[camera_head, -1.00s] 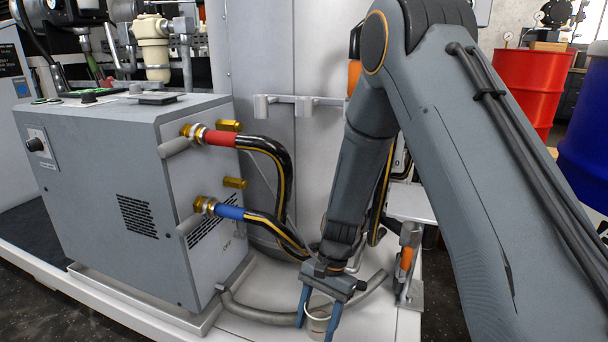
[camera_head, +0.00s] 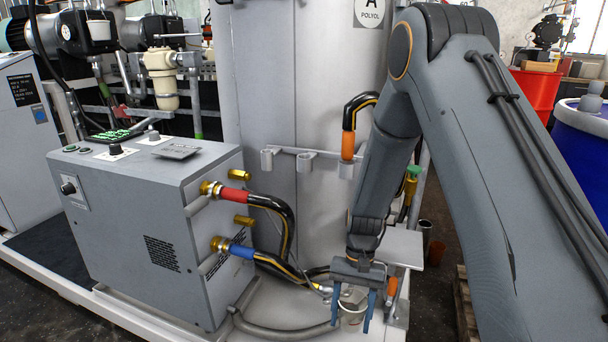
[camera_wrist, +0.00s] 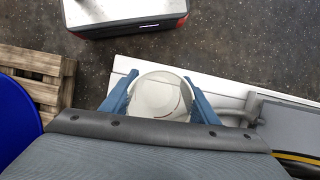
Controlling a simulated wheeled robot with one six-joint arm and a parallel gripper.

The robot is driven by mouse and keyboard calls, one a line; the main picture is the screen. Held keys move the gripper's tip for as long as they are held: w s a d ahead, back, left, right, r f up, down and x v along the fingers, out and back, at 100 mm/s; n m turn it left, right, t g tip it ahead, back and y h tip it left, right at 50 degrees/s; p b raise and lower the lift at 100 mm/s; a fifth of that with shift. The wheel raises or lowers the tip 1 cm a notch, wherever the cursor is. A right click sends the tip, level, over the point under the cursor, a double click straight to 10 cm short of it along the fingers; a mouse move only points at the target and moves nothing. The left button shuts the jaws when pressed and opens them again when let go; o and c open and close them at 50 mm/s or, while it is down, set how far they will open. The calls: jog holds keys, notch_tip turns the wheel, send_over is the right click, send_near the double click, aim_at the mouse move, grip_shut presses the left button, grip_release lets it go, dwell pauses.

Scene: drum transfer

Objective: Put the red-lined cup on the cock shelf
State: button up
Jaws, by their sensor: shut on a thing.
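My gripper (camera_head: 351,324) is shut on a pale cup (camera_head: 352,317), with one blue finger on each side of it. The cup looks upright. Any red line on it is too small to make out in the head view. The wrist view shows the cup (camera_wrist: 158,94) from above, between the blue fingers, and it looks empty. A small flat pale shelf (camera_head: 400,246) stands just right of and behind my gripper, above the cup's height in the picture. An orange-handled cock (camera_head: 392,286) is below it. Part of the shelf is hidden by my arm.
A grey machine box (camera_head: 140,235) with red and blue hose ends is on the left. A grey bent pipe (camera_head: 285,328) runs low beside the gripper. A large pale tank (camera_head: 300,90) stands behind. A blue drum (camera_head: 583,150) is at right. Dark floor lies beyond the platform edge.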

jog(key=s+d+r+n+p, duration=0.1)
jog(key=d+r+p, duration=0.3)
jog(key=r+p, duration=0.3)
jog(key=s+d+r+n+h+p, duration=0.1)
jog(key=s+d+r+n+p, duration=0.1)
jog(key=d+r+p, duration=0.2)
jog(key=shift+s+r+p, duration=0.2)
jog(key=shift+r+p, duration=1.3)
jog(key=shift+r, duration=0.3)
